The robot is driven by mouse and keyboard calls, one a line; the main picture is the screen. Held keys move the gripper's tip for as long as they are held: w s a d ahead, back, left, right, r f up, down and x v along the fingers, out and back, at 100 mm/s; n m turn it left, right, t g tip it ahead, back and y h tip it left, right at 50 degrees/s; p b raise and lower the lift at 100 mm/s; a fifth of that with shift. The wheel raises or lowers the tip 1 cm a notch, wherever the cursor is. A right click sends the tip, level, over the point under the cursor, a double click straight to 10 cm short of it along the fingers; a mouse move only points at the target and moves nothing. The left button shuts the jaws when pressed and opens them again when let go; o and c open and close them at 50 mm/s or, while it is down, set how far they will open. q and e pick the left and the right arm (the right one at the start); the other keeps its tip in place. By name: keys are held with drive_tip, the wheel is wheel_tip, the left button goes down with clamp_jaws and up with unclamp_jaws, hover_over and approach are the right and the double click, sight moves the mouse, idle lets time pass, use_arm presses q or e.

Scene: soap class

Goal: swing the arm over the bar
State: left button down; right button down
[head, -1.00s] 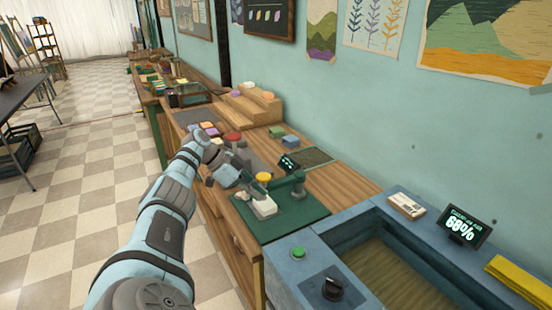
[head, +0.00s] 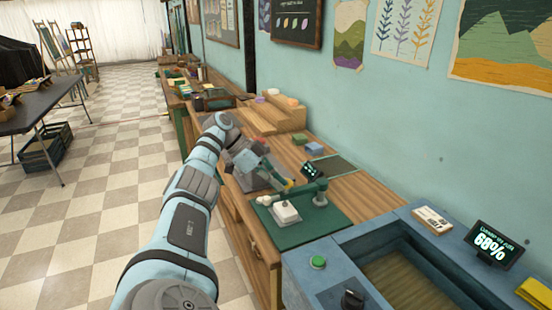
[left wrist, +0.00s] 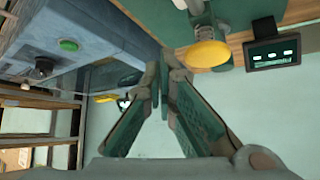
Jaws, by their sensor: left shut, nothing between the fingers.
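A small green press stands on a dark green mat (head: 305,232) on the wooden counter. Its green arm (head: 308,188) reaches left from an upright post (head: 320,198) and carries a yellow knob (head: 289,185). A white bar (head: 286,211) sits on the mat, below and in front of the knob. My left gripper (head: 274,176) is shut and empty, just left of the knob, partly covering it. In the left wrist view its closed fingertips (left wrist: 167,78) are beside the yellow knob (left wrist: 207,54); I cannot tell if they touch. My right gripper is not in view.
A small dark display (head: 312,171) stands behind the press. A blue basin unit (head: 330,258) with a green button (head: 318,262) is in front at the right. Wooden steps (head: 268,116) and coloured blocks (head: 314,148) stand farther back along the wall.

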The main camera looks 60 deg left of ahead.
use_arm(q)
wheel_tip(320, 180, up, 5)
drive_tip(key=shift+f, duration=0.1)
idle(0.7)
